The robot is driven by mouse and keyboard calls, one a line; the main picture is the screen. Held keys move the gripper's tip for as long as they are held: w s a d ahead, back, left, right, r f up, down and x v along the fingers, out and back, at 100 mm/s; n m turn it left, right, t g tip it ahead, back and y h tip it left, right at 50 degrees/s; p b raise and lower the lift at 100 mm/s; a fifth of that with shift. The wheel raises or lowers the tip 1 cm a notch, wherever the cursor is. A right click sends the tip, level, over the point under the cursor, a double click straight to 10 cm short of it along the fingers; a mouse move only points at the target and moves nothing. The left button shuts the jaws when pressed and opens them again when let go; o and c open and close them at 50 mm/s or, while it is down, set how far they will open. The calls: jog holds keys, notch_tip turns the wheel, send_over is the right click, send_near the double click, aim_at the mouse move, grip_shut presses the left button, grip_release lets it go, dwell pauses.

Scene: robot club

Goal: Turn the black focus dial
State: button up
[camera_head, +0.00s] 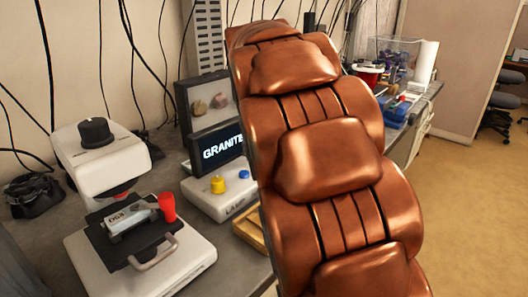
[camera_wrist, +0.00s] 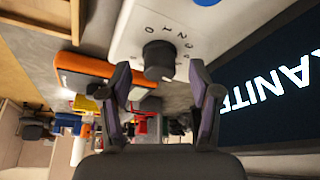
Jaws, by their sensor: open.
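In the wrist view, a black dial (camera_wrist: 158,58) sits on a white panel (camera_wrist: 125,40) with printed numbers around it. My gripper (camera_wrist: 160,84) is open, with one finger on each side of the dial and gaps between. I cannot tell whether the fingertips reach the dial's depth. In the head view, another black dial (camera_head: 95,132) stands on top of a white microscope-like device (camera_head: 85,158) at the left. The gripper and the numbered dial are hidden there behind my brown arm (camera_head: 330,160).
A white box (camera_head: 213,203) with a yellow knob (camera_head: 217,184) and a blue knob (camera_head: 243,174) stands before a screen reading GRANITE (camera_head: 216,146). That screen (camera_wrist: 275,85) is close at right in the wrist view. A red knob (camera_head: 167,207) sticks up beside the microscope stage.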

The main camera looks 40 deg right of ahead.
jog(key=v, duration=1.1)
jog(key=shift+s, duration=0.15)
